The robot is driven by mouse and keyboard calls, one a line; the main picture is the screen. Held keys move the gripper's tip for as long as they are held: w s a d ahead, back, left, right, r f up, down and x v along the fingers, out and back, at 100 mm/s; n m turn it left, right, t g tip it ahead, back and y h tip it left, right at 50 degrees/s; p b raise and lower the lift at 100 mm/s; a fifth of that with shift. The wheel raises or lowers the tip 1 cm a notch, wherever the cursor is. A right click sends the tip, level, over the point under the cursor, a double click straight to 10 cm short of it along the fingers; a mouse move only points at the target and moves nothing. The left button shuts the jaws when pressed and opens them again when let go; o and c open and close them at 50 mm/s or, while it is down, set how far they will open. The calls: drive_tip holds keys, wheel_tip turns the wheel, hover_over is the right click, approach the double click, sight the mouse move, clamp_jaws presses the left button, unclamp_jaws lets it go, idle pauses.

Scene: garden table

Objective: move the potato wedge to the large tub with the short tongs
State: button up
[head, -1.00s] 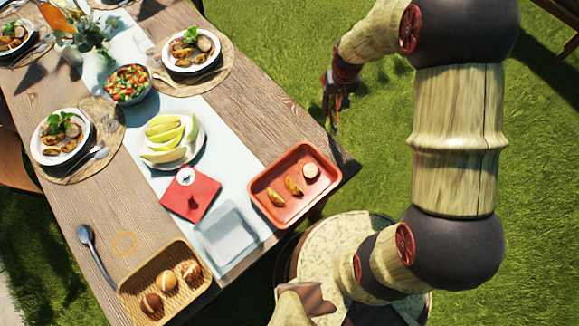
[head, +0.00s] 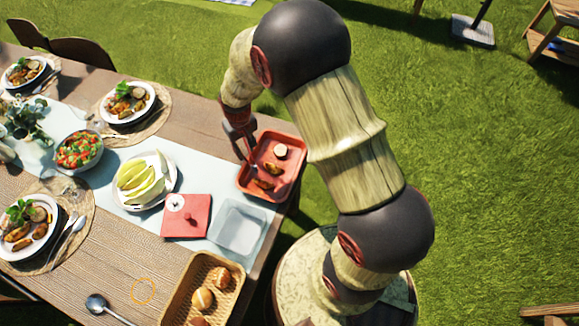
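Two brown potato wedges lie in the red tray (head: 243,187): an upper wedge (head: 272,168) and a lower wedge (head: 263,184). A pale round slice (head: 280,151) lies above them. A clear, pale, square tub (head: 238,228) stands on the table below the tray and looks empty; I cannot tell whether it is the large tub. My gripper (head: 246,152) hangs at the tray's upper left edge, close to the upper wedge. Something thin extends down from it, but I cannot tell whether this is the short tongs or my fingers. The gap between the fingertips is too small to tell.
A red square piece with a knob (head: 198,226) lies left of the tub. A plate of green melon slices (head: 142,180) stands further left. A wicker basket of rolls (head: 236,277) is at the front, with a spoon (head: 110,312) left of it. Bare wood surrounds the orange ring (head: 143,290).

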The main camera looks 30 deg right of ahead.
drive_tip(key=s+d+r+n+g+h+p, duration=0.1)
drive_tip(key=s+d+r+n+g+p, duration=0.1)
drive_tip(key=s+p, duration=0.7)
drive_tip(key=s+d+r+n+g+h+p, duration=0.1)
drive_tip(key=s+d+r+n+g+p, duration=0.1)
drive_tip(key=s+d+r+n+p, duration=0.3)
drive_tip(key=s+r+n+p, duration=0.1)
drive_tip(key=s+r+p, duration=0.2)
drive_tip(key=s+p, duration=0.1)
drive_tip(key=shift+s+d+r+n+g+h+p, duration=0.2)
drive_tip(key=shift+s+r+n+g+h+p, duration=0.1)
drive_tip(key=shift+r+g+h+p, duration=0.1)
drive_tip(key=shift+w+f, duration=0.1)
drive_tip(key=shift+f, duration=0.05)
wheel_tip(320, 180, down, 10)
drive_tip(key=b, duration=0.8)
clamp_jaws()
